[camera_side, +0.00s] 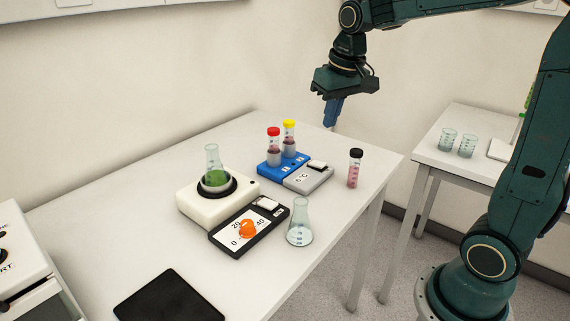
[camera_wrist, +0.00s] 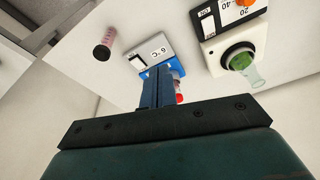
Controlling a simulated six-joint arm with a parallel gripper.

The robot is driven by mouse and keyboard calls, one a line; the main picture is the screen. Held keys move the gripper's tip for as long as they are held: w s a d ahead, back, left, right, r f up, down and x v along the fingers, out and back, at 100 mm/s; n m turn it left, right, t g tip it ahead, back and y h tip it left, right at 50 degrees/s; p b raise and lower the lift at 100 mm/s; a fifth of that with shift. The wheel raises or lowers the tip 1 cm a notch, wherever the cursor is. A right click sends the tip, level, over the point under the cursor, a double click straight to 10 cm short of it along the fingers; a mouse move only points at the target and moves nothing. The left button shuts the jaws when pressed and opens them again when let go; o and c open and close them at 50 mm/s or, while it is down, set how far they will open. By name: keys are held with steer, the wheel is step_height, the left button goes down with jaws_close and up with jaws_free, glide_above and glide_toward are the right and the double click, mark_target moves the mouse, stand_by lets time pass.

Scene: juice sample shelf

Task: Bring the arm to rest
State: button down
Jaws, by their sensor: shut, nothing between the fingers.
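My gripper (camera_side: 333,113) is shut and empty, with its blue fingers pointing down above the back right part of the white table (camera_side: 110,232). In the wrist view, the shut fingers (camera_wrist: 158,88) cover part of the blue and grey block. My arm reaches in from the right and is raised above everything on the table.
Below stand a blue cooling block (camera_side: 270,172) with red- and yellow-capped tubes, a black-capped tube (camera_side: 354,168), an empty flask (camera_side: 300,222), and a stirrer (camera_side: 197,204) with a green-filled flask (camera_side: 214,172). A side table (camera_side: 480,118) holds beakers. The wall is behind.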

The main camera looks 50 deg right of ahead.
steer(key=s+a+n+t, duration=0.1)
steer(key=s+a, duration=0.1)
steer(key=s, duration=0.4)
steer(key=s+a+n+t, duration=0.1)
steer(key=s+a, duration=0.2)
steer(key=s, duration=0.3)
steer(key=s+a+f+n+t, duration=0.1)
steer(key=s+a, duration=0.2)
steer(key=s, duration=0.3)
steer(key=shift+y, duration=0.3)
